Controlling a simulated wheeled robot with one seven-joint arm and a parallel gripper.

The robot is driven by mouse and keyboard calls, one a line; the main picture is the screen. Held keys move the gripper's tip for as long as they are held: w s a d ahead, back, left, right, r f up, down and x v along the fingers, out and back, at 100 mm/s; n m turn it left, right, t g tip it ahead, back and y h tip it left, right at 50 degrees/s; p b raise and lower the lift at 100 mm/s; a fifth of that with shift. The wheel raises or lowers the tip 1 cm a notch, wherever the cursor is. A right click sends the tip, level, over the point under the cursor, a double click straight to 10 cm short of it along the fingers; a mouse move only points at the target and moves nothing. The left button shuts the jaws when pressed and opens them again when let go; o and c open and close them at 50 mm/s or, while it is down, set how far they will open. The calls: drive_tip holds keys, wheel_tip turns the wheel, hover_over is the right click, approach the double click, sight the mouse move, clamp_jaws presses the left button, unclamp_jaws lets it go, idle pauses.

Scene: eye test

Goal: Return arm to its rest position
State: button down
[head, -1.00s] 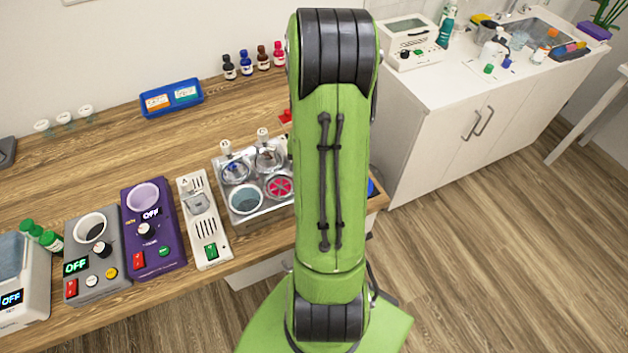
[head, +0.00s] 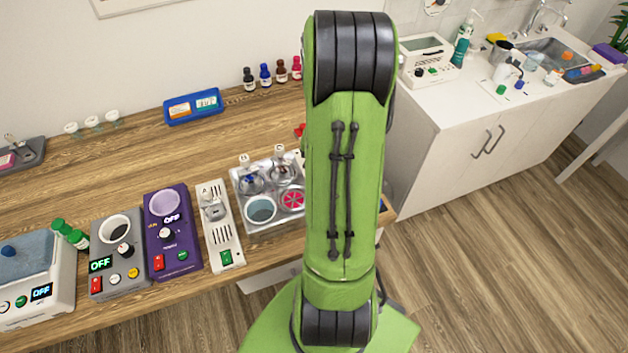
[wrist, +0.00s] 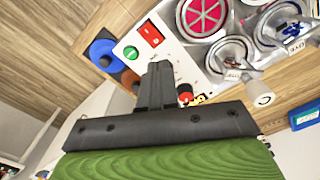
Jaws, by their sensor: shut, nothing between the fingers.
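My gripper (wrist: 157,85) shows in the wrist view, its two dark fingers pressed together with nothing between them. It hangs above a white device with a red switch (wrist: 151,34) and a green switch (wrist: 131,53), and appears apart from it. In the head view my green arm is raised upright and folded in front of the bench; my gripper is hidden there.
A metal rack with round wells (head: 262,209) stands on the wooden bench (head: 150,150), left of my arm. A purple device (head: 172,232), a grey device (head: 118,260) and a white bath (head: 35,275) line the front edge. A white sink cabinet (head: 470,150) stands at right.

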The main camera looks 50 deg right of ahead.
drive_tip(key=w+a+r+n+t+h, duration=0.1)
drive_tip(key=w+a+r+n, duration=0.2)
drive_tip(key=a+r, duration=0.35)
drive_tip(key=s+a+r+n+t, duration=0.1)
drive_tip(key=s+a+r+n, duration=0.1)
drive_tip(key=a, duration=0.4)
drive_tip(key=s+a+r+n+t, duration=0.2)
drive_tip(key=s+a+r+n, duration=0.1)
drive_tip(key=a, duration=0.4)
drive_tip(key=s+a+r+n+t+y, duration=0.1)
drive_tip(key=s+a+r+n, duration=0.2)
drive_tip(key=a+r, duration=0.3)
drive_tip(key=shift+a+r+n+t, duration=0.3)
drive_tip(key=shift+a+r+n, duration=0.05)
drive_tip(key=shift+a+n, duration=0.3)
drive_tip(key=shift+s, duration=0.15)
